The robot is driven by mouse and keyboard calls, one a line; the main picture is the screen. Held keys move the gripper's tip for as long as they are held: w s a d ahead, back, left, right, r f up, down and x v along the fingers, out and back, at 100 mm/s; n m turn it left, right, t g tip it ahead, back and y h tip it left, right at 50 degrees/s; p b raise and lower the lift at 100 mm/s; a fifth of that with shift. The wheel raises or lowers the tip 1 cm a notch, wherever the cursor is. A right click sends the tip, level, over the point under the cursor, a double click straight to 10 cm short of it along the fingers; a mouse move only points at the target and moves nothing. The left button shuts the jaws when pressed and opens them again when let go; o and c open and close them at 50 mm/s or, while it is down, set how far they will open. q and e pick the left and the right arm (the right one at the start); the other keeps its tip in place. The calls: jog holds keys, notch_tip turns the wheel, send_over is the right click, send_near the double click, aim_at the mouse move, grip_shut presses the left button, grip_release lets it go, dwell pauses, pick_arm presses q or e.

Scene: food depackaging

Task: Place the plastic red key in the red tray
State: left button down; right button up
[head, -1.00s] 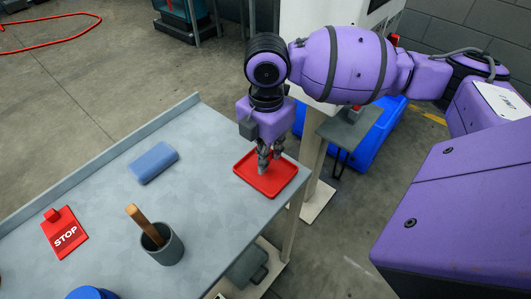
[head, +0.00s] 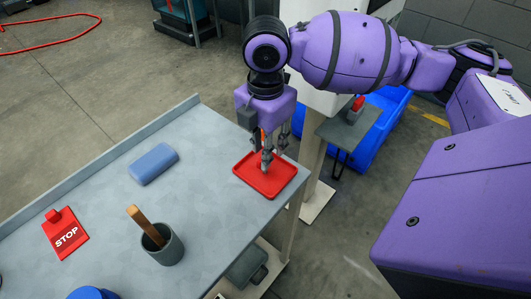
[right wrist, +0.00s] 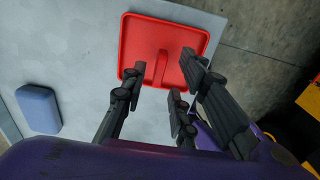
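The red tray (head: 246,182) lies at the right end of the grey table. In the right wrist view, the tray (right wrist: 133,35) holds a slim red bar-like piece (right wrist: 160,67), apparently the plastic red key. Red on red makes its outline hard to read, and in the head view I cannot pick it out for sure. My right gripper (head: 275,154) is just above the tray, pointing down. Its fingers (right wrist: 157,92) are spread apart on both sides of the red piece, with nothing visibly clamped. My left gripper is not in view.
A red STOP piece (head: 65,232) lies at the table's left. A blue block (head: 153,164) lies behind a grey cup (head: 167,250) holding a wooden stick. A blue round object (head: 88,293) is at the front edge. The table between the blue block and the tray is clear.

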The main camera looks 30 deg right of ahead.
notch_tip(320, 180, up, 9)
jog(key=p, duration=0.1)
dwell(0.3)
dwell(0.4)
